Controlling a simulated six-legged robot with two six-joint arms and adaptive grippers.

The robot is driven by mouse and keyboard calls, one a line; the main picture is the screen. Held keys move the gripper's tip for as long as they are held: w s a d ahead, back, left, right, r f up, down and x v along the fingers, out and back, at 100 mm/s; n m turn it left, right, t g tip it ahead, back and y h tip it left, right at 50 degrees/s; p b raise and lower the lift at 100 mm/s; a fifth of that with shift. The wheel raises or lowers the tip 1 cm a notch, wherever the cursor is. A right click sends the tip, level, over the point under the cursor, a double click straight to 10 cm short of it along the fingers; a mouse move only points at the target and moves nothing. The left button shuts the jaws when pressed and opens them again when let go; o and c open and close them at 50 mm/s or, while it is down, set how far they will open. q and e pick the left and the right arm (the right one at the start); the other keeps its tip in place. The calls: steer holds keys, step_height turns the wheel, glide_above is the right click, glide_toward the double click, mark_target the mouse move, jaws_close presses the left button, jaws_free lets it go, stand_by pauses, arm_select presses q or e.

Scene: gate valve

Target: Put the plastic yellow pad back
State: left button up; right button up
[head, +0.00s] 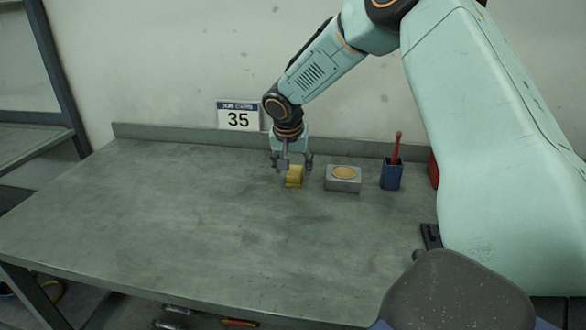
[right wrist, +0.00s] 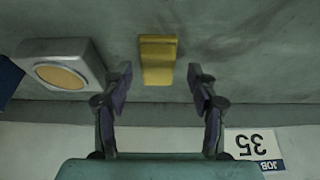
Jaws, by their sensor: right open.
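The yellow pad (head: 294,177) is on the workbench (head: 190,220) near its back edge, just left of a grey block with a round tan top (head: 343,178). My right gripper (head: 293,165) points down at the pad and partly covers it in the head view. In the right wrist view the pad (right wrist: 158,60) lies beyond and between the two spread fingertips (right wrist: 158,85), with a gap on each side. The right gripper is open and empty. My left gripper is not in view.
A blue cup (head: 391,174) with a red-handled tool (head: 397,147) stands right of the grey block. A red object (head: 433,170) is partly hidden behind my arm. A sign reading 35 (head: 238,117) is at the back wall. The bench's left and front are clear.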

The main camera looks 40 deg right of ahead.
steer(key=p+v, duration=0.1)
steer(key=v, duration=0.9)
steer(key=shift+a+r, duration=0.15)
steer(key=shift+r, duration=0.2)
steer(key=shift+s, duration=0.1)
